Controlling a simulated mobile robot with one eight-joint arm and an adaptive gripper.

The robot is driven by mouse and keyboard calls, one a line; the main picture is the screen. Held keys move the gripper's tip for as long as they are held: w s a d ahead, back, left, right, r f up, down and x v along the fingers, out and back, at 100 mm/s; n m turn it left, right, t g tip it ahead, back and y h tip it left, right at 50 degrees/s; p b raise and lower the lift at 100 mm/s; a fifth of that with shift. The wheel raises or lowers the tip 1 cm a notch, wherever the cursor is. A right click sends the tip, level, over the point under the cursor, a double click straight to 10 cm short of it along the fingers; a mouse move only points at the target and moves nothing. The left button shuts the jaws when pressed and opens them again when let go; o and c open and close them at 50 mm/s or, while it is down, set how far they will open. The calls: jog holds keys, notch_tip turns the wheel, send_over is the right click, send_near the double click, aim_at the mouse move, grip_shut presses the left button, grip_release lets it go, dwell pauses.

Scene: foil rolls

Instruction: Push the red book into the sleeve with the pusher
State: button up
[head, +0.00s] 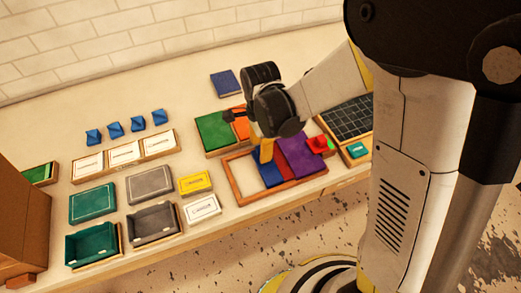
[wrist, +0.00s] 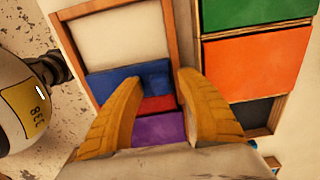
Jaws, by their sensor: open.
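The red book (head: 284,168) shows as a narrow strip between a blue book (head: 268,172) and a purple book (head: 303,156) in a wooden frame (head: 236,188). In the wrist view the red book (wrist: 158,104) lies between my open fingers, with the blue book (wrist: 108,86) beyond it and the purple book (wrist: 160,130) nearer. My gripper (head: 266,150) hangs over the frame near the blue book and is empty; it also shows in the wrist view (wrist: 160,78). A small red object (head: 318,143) sits at the purple book's right. I cannot tell which things are the pusher and sleeve.
Green (head: 214,131) and orange (head: 241,125) panels lie behind the frame. A dark gridded tray (head: 347,119) stands at right. Boxes, labelled cards and blue pieces (head: 115,129) fill the left. The frame's left part is bare. A brown box (head: 24,235) stands at far left.

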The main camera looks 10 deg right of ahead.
aim_at(273, 145)
jog(key=shift+f, duration=0.15)
grip_shut()
jog(key=shift+d, duration=0.1)
jog(key=d, duration=0.1)
jog(key=w+d, duration=0.1)
jog(key=d, duration=0.1)
jog(key=shift+d, duration=0.2)
grip_release()
jog(key=shift+d, duration=0.1)
notch_tip(273, 145, up, 12)
dwell(0.5)
